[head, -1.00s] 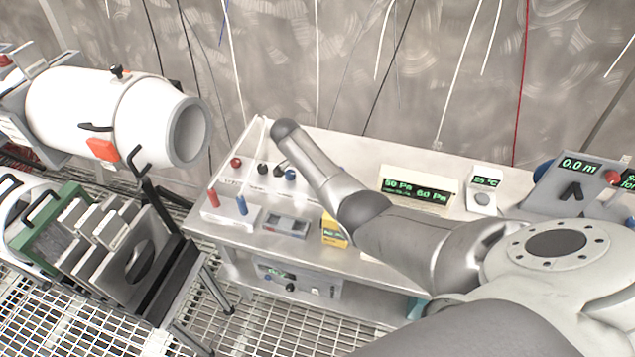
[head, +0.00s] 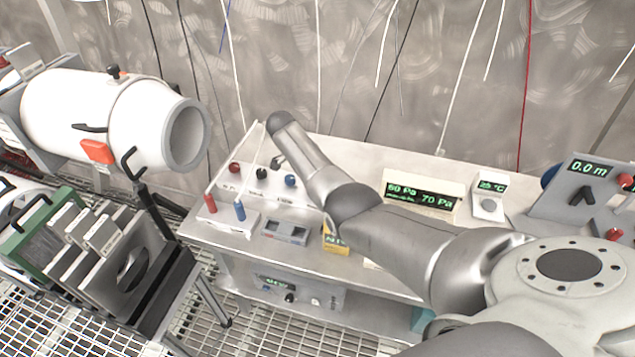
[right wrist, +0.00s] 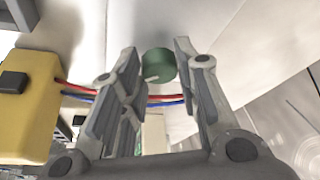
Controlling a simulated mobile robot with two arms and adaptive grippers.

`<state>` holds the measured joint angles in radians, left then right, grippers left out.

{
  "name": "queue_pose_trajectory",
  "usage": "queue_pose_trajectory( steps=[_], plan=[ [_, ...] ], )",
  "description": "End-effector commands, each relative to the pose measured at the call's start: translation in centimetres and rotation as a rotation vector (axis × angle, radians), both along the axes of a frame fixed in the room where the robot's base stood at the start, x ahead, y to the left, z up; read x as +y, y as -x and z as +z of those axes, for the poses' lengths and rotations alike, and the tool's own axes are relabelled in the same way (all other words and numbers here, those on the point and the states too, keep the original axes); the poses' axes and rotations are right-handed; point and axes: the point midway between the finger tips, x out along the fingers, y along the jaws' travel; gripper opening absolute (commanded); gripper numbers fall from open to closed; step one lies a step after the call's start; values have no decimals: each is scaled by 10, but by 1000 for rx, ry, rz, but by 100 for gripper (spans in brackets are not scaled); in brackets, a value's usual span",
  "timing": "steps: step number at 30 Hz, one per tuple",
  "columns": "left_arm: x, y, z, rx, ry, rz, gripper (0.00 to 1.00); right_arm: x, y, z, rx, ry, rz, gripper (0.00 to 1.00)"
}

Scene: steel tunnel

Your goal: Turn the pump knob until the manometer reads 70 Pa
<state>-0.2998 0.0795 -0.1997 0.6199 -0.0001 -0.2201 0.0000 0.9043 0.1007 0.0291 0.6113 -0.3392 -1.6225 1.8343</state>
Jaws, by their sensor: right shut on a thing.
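In the right wrist view my right gripper (right wrist: 158,62) is shut on a green round knob (right wrist: 159,65) with a white pointer mark, one finger on each side. In the head view my right arm reaches across the bench, and its gripper and the knob are hidden there. The manometer display (head: 419,192) stands on the bench, right of the arm, and shows 60 Pa on the left and 70 Pa on the right in green digits. My left gripper is in neither view.
A yellow box (right wrist: 27,105) with a black switch sits left of the gripper, with red and blue wires passing by the fingers. On the bench (head: 330,262) are a panel with red, black and blue knobs, a thermometer display (head: 489,196) and a 0.0 m unit (head: 580,192). A white cylinder (head: 90,115) is at left.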

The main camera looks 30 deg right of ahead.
Motion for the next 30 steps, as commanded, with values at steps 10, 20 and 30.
queue_pose_trajectory(
  steps=[10,20,30],
  plan=[
    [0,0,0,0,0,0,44,-1,0,1,0,2,0,51],
    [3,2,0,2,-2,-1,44,1,-1,4,-1,1,2,51],
    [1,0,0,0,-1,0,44,23,-10,60,-6,0,2,51]
  ],
)
